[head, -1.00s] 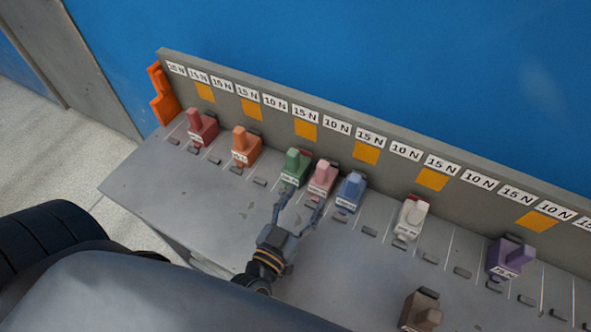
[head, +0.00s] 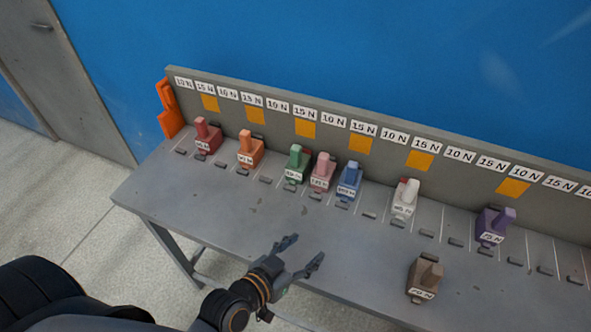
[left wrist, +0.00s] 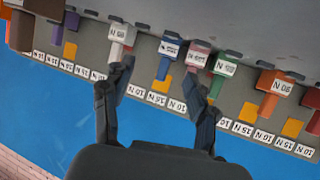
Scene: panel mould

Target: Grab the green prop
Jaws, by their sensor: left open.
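The green prop (head: 297,164) stands upright on the grey bench, between the orange prop (head: 249,149) and the pink prop (head: 322,171). My left gripper (head: 306,250) is open and empty, in front of the row and apart from the green prop. In the left wrist view, which is upside down, the green prop (left wrist: 222,72) is near the right-hand finger of my left gripper (left wrist: 162,80). The pink prop (left wrist: 197,55) and blue prop (left wrist: 168,55) appear between the fingers. My right gripper is not in view.
The bench (head: 200,205) has a low back panel with force labels and yellow squares. Red (head: 206,136), blue (head: 348,181), white (head: 405,198) and purple (head: 494,226) props stand along it. A brown prop (head: 424,278) stands nearer the front. The bench's left front is clear.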

